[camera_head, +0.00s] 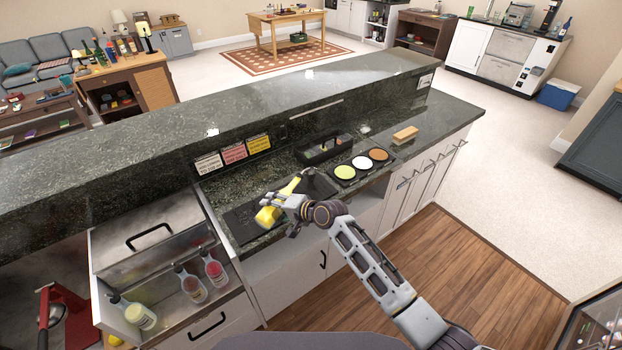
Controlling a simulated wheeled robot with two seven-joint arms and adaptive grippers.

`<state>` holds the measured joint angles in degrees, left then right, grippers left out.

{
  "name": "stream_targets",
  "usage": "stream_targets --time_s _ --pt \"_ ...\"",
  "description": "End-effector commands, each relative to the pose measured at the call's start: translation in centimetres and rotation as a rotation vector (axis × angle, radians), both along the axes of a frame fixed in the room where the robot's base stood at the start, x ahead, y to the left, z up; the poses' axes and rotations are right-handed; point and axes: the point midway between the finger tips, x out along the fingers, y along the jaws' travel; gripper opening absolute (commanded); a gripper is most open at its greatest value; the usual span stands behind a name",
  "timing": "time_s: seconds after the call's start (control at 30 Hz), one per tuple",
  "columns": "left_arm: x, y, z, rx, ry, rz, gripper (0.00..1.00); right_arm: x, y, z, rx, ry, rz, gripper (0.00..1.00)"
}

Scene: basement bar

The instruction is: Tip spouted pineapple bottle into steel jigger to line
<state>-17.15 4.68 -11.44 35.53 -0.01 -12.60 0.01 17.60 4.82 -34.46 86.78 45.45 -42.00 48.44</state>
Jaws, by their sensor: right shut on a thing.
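My right gripper (284,203) reaches in from the lower right and is shut on a yellow bottle, the pineapple one by its colour. The bottle's yellow body (267,217) shows below and left of the fingers, and a narrower yellow part (291,186) shows above them. My left gripper is not in view.
An open bottle well (166,308) with several spouted bottles stands at lower left. A three-colour rimmer tray (347,183), a black caddy (322,150) and a sponge (405,134) lie right on the counter. The raised bar ledge (300,95) runs behind.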

Motion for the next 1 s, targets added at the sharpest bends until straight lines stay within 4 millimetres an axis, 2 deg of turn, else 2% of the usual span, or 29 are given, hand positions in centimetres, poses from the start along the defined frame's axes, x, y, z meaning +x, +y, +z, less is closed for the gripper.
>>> stream_targets --time_s 1.0 --pt "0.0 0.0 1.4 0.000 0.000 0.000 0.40 0.0 0.1 1.1 0.022 0.031 0.000 0.11"
